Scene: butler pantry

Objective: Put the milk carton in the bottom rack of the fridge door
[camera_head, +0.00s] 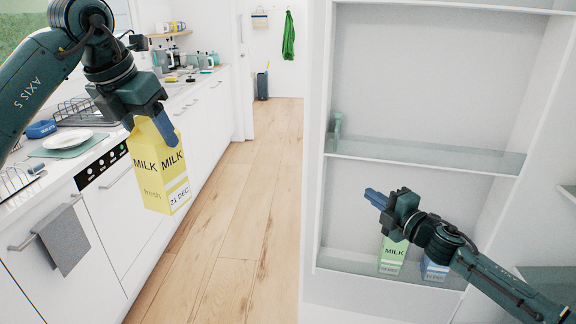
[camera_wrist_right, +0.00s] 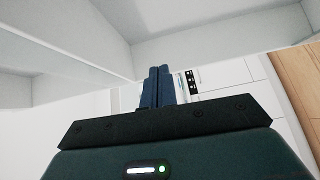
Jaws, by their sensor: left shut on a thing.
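The yellow milk carton (camera_head: 160,175) hangs upright, slightly tilted, in the head view, above the floor beside the counter. My left gripper (camera_head: 160,122) is shut on its top. What looks like the open fridge door (camera_head: 430,75) stands at the right, with racks on its inner side. Its bottom rack (camera_head: 345,264) holds a green milk carton (camera_head: 393,257) and a blue carton (camera_head: 434,270), partly hidden by my right arm. My right gripper (camera_head: 374,198) is in front of the door above the bottom rack. Its fingers are together and empty in the right wrist view (camera_wrist_right: 157,85).
A middle rack (camera_head: 425,155) holds a small greenish item (camera_head: 337,125) at its left end. The bottom rack's left part is free. A counter with a plate (camera_head: 68,139) and a hanging towel (camera_head: 61,238) runs along the left. The wooden floor (camera_head: 240,200) between is clear.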

